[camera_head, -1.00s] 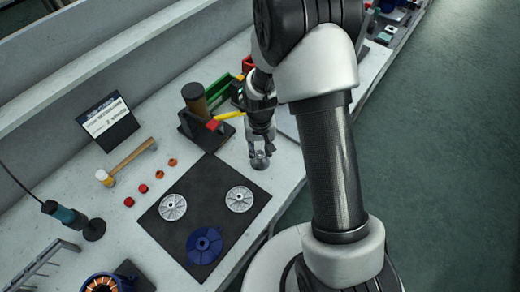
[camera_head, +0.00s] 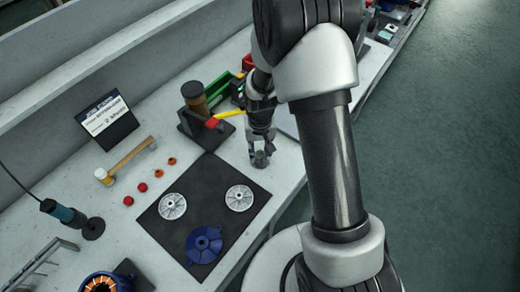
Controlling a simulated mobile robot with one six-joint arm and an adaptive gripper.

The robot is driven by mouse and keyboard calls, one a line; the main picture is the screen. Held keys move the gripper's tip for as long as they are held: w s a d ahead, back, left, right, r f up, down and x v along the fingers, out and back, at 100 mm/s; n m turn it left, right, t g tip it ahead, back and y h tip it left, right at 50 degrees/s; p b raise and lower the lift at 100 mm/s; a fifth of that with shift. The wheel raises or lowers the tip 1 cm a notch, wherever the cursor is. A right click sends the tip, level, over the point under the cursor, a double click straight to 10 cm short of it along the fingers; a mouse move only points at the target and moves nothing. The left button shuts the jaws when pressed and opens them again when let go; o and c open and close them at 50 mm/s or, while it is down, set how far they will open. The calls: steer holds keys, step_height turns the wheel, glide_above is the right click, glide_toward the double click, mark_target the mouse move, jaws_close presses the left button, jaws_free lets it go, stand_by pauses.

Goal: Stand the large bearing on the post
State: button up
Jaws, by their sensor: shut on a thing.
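My gripper (camera_head: 261,157) is low over the bench, just beyond the top right corner of the black mat. It is shut on a small grey metallic thing between its fingertips. This looks like the large bearing, but the fingers hide most of it and I cannot tell its size. It is at or very close to the bench top. I cannot make out the post with certainty.
A press-like stand (camera_head: 196,97) with a yellow red-tipped lever stands left of my gripper, with a green bin (camera_head: 218,92) behind. The black mat (camera_head: 222,177) carries two silver discs and a blue part (camera_head: 204,245). A hammer (camera_head: 128,160) lies left.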

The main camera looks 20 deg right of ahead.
steer(key=shift+f, duration=0.25)
steer(key=o, duration=1)
steer(key=shift+c, duration=0.2)
steer(key=shift+o, duration=0.4)
steer(key=shift+o, duration=0.8)
steer(key=shift+r+p, duration=2.05)
steer(key=shift+r, duration=1)
